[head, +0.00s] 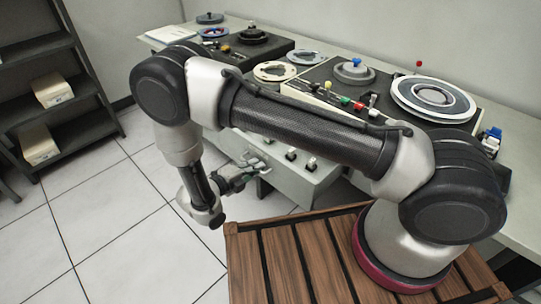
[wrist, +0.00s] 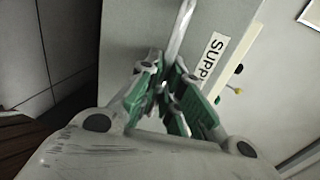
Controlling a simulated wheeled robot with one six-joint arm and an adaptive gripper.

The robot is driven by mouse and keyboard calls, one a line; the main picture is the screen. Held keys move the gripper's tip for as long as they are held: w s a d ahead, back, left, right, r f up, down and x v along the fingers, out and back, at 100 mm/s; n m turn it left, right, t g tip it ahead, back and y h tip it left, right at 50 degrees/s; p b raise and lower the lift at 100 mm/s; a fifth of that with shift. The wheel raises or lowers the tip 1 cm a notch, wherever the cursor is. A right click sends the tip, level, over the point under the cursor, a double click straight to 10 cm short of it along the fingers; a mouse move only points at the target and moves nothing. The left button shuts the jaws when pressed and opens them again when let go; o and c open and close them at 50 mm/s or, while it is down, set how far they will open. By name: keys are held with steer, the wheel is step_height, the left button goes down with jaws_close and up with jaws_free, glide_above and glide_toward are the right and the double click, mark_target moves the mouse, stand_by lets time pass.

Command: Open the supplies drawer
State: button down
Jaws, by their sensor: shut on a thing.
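The supplies drawer's pale grey front (wrist: 135,25) fills the upper middle of the wrist view. Its white label (wrist: 212,58) shows the letters "SUPP"; the rest is cut off by my gripper. A silver bar handle (wrist: 181,30) runs down from the top of the view to my fingers. My gripper (wrist: 168,88), with green pads, is shut on this handle. In the head view my gripper (head: 243,178) is at the front of a grey unit (head: 312,188) by the table. My arm hides part of this unit, and I cannot tell how far the drawer stands out.
A long table (head: 505,205) carries tape-reel machines (head: 352,75) and a control panel with coloured knobs (head: 345,102). A dark shelf (head: 75,90) with small boxes stands at the left. The tiled floor (head: 120,205) between is clear.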

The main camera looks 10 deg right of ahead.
steer(key=f+v, duration=0.2)
steer(key=v, duration=1)
steer(key=shift+a+f, duration=0.25)
steer(key=shift+f, duration=0.05)
steer(key=shift+s, duration=0.15)
steer(key=c, duration=1.8)
jaws_free()
steer(key=shift+c, duration=0.2)
steer(key=v, duration=1.2)
